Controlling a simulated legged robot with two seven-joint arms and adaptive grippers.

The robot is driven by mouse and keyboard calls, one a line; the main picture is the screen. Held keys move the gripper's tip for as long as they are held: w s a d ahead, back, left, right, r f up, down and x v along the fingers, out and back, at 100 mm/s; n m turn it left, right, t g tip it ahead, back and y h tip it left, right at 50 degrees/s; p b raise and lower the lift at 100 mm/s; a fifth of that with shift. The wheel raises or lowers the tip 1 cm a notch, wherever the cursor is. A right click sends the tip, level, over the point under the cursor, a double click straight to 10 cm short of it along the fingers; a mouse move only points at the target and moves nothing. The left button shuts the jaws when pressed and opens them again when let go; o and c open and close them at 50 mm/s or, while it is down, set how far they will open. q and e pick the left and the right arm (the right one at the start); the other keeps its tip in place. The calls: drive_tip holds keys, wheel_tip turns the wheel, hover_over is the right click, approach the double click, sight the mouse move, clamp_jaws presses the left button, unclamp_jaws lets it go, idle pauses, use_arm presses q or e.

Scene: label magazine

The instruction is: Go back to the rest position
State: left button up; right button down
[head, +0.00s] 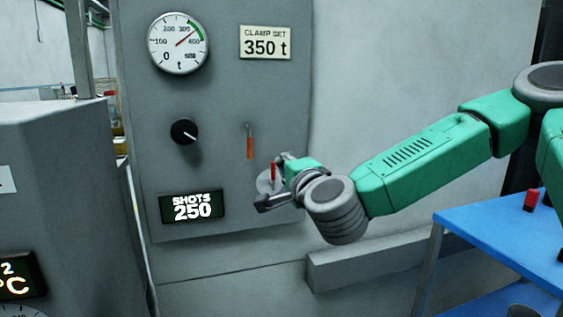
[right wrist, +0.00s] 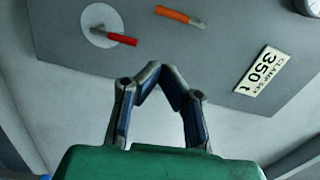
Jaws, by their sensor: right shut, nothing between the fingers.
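My right gripper (head: 272,184) is in front of the lower right part of the grey machine panel (head: 215,100). In the right wrist view its fingertips (right wrist: 154,66) meet, with nothing between them, and the panel lies beyond. A lever with a red handle on a round light plate (right wrist: 100,26) is beyond the fingers at upper left. In the head view the gripper partly covers that plate and the red handle (head: 274,171). A lever with an orange handle (head: 249,147) hangs left of the gripper. My left gripper is not in view.
The panel carries a gauge (head: 178,43), a black knob (head: 184,132), a "SHOTS 250" display (head: 193,207) and a "CLAMP SET 350 t" plate (head: 266,43). A blue table (head: 490,225) with a red object (head: 531,200) stands at right. A grey cabinet (head: 60,180) stands at left.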

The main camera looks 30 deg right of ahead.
drive_tip(key=s+a+f+n+g+y, duration=0.2)
drive_tip(key=a+f+n, duration=0.1)
drive_tip(key=f, duration=0.6)
drive_tip(key=s+a+f+n+g+y, duration=0.1)
drive_tip(key=s+a+f+n+g, duration=0.15)
drive_tip(key=f, duration=0.55)
drive_tip(key=s+a+f+n+g+y, duration=0.2)
drive_tip(key=s+f+n, duration=0.15)
drive_tip(key=f, duration=0.55)
drive_tip(key=s+f+n+g, duration=0.6)
drive_tip(key=s+f, duration=0.6)
drive_tip(key=f, duration=0.2)
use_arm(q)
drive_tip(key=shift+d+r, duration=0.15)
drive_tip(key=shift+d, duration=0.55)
use_arm(e)
drive_tip(key=s+d+f+n+g+h, duration=0.1)
drive_tip(key=s+d+f+n+g, duration=0.1)
drive_tip(key=s, duration=0.5)
drive_tip(key=s+d+f+n+g, duration=0.2)
drive_tip(key=s+f, duration=0.3)
drive_tip(key=s, duration=0.3)
drive_tip(key=shift+s+d+n+g+h, duration=0.3)
drive_tip(key=shift+d+g+h, duration=0.1)
drive_tip(key=shift+d, duration=0.4)
